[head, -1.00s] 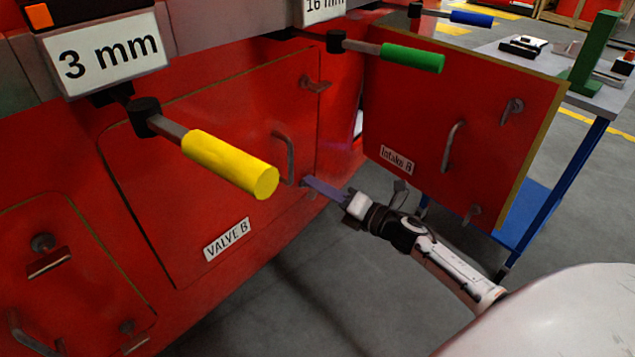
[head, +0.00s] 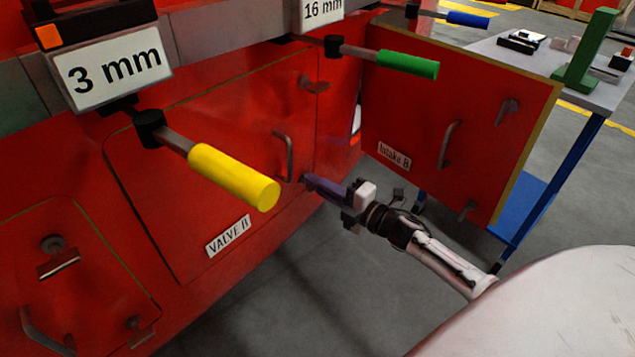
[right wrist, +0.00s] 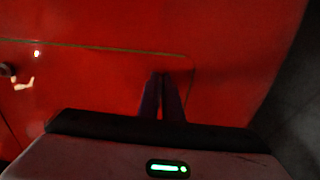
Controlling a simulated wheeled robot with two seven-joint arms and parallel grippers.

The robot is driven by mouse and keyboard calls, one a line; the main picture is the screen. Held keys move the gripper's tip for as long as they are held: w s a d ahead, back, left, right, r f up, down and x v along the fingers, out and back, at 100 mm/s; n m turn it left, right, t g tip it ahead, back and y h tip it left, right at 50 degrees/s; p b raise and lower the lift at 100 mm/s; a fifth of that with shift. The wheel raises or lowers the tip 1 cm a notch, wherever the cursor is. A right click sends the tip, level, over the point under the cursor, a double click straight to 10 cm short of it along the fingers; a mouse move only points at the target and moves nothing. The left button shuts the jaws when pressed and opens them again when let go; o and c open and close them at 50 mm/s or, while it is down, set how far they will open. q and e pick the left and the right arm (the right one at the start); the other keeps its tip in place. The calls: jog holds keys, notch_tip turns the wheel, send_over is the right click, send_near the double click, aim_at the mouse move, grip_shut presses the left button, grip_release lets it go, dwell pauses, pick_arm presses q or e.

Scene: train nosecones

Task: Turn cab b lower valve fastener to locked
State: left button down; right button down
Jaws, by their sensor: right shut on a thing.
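The red VALVE B door (head: 215,150) is closed on the red cab side in the head view. Its upper fastener (head: 315,86) shows at the top right edge. My right gripper (head: 309,181) reaches to the door's lower right edge. Its long dark purple fingers are shut on the lower valve fastener, which their tips hide, so its angle cannot be told. In the right wrist view, the two fingers (right wrist: 161,78) lie close together against the red panel near a door corner, with a narrow gap between them. My left gripper is out of view.
The Intake B door (head: 450,130) stands to the right. Yellow (head: 235,178), green (head: 408,62) and blue (head: 467,19) handled tools stick out above. A cart with blue legs (head: 560,180) stands at right. The floor below my right arm is clear.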

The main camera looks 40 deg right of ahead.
dwell(0.4)
jog(key=c, duration=1.9)
grip_release()
jog(key=shift+c, duration=0.2)
jog(key=v, duration=1)
jog(key=shift+p, duration=0.35)
jog(key=shift+s, duration=0.1)
